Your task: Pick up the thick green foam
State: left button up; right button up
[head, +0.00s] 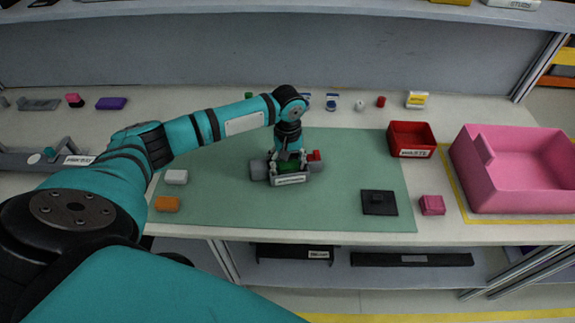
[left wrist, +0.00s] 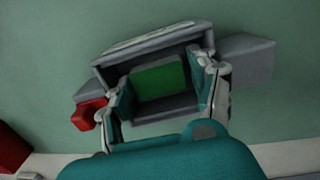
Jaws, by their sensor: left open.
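The thick green foam (left wrist: 159,80) lies inside a small grey open-topped box (left wrist: 150,42) in the left wrist view. In the head view a sliver of the green foam (head: 288,166) shows in the labelled grey box (head: 290,179) on the green mat. My left gripper (head: 288,158) is directly over the box. In the left wrist view its open fingers (left wrist: 162,100) are on either side of the foam, within the box opening. I cannot tell whether they touch the foam. My right gripper is not in view.
A red block (head: 314,156) sits against the box. A red bin (head: 411,139) and large pink bin (head: 515,170) stand right. A shelf is overhead.

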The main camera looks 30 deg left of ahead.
pick_arm(q)
jog(key=shift+s+f, duration=0.1)
jog(key=shift+f, duration=0.2)
jog(key=c, duration=0.4)
jog(key=shift+r, duration=0.15)
